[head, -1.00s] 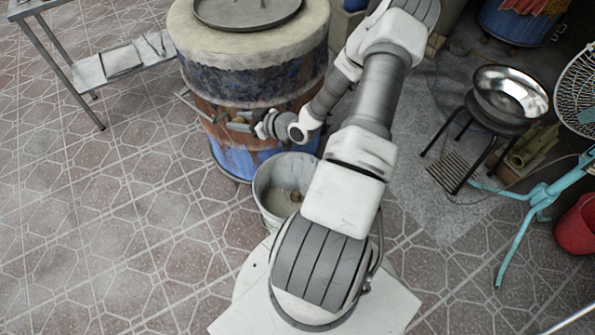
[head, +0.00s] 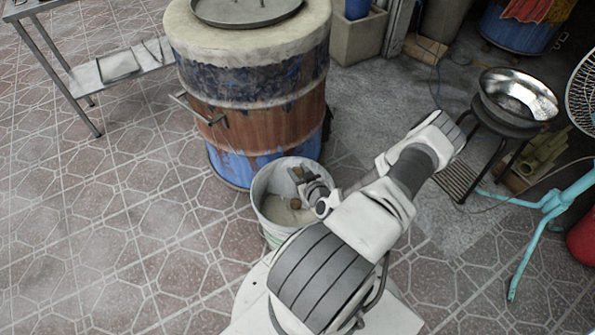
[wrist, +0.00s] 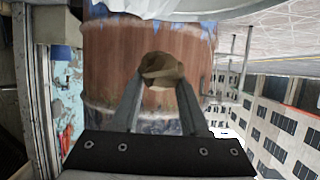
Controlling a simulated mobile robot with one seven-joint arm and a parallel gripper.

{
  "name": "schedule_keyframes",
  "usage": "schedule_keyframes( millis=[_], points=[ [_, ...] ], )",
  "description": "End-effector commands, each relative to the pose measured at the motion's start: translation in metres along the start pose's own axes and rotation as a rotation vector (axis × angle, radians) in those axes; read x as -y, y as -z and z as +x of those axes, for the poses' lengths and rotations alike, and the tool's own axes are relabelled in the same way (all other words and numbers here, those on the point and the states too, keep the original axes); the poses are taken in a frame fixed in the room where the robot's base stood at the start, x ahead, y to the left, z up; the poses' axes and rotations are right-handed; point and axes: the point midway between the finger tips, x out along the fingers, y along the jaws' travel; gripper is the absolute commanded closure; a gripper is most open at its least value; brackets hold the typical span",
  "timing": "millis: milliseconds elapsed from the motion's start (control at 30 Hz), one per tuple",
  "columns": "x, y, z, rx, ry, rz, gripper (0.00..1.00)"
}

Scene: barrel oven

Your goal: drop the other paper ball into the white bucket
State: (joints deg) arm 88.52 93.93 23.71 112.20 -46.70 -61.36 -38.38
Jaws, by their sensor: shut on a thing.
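The white bucket (head: 262,208) stands on the floor in front of the barrel oven, its open top facing up. One brown paper ball (head: 295,203) lies inside it. My gripper (head: 302,176) is over the right part of the bucket's mouth, shut on the other paper ball (head: 298,171). In the wrist view this crumpled brown ball (wrist: 162,69) sits between the two fingertips. The head view does not show exactly how high the held ball is above the rim.
The barrel oven (head: 265,115) with a handle on its side stands right behind the bucket. A metal bowl on a stool (head: 515,98) and a turquoise fan stand (head: 548,205) are at the right.

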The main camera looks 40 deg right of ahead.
Motion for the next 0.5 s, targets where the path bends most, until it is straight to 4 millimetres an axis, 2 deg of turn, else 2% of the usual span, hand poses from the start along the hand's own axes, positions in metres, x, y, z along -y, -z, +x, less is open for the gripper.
schedule_keyframes(
  millis=[500],
  points=[
    [0.0, -0.05, 0.021, -0.002, 0.001, 0.001, 1.0]
  ],
)
